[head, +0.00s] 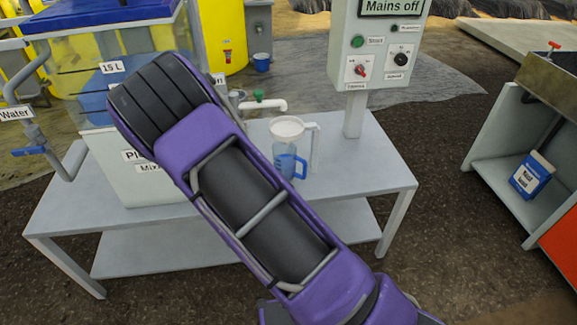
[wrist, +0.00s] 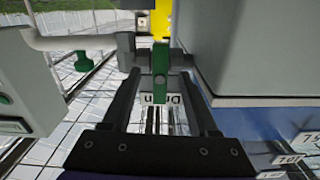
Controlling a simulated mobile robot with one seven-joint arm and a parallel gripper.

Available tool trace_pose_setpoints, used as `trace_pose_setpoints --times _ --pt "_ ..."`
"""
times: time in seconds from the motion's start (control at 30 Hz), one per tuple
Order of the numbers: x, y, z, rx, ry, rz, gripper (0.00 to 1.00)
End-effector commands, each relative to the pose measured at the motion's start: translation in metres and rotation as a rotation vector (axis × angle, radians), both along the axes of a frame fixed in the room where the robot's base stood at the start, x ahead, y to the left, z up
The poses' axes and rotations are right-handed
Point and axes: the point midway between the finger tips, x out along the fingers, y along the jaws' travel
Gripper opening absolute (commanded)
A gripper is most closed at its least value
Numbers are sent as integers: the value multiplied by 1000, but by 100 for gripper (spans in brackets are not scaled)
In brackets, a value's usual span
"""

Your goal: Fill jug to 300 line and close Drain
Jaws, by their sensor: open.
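The clear jug (head: 287,135) stands upright on the skid table below the white spout (head: 268,105). Blue shows in its lower part; its marks are too small to read. A green handle (head: 258,96) sits above the spout. In the wrist view, a green valve handle (wrist: 160,62) is between the fingers of my gripper (wrist: 160,78), which is open around it. A label reading "Drain" (wrist: 159,98) is just below this handle. Another green handle (wrist: 82,62) hangs at left by a white pipe. My gripper is hidden behind my arm in the head view.
The control box (head: 378,45) reads "Mains off" and stands right of the jug. The tank (head: 90,75) and water pipe (head: 65,160) are at left. The table's right end (head: 380,175) is clear. A shelf with a blue-and-white container (head: 532,175) is at far right.

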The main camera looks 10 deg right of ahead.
Motion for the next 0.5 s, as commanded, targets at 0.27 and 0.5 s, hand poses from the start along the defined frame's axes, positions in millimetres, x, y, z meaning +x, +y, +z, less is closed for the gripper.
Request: trace_pose_setpoints --times 0.27,0.5 --pt "-29 1 0 0 2 2 60" --pt "-47 0 0 1 0 0 60"
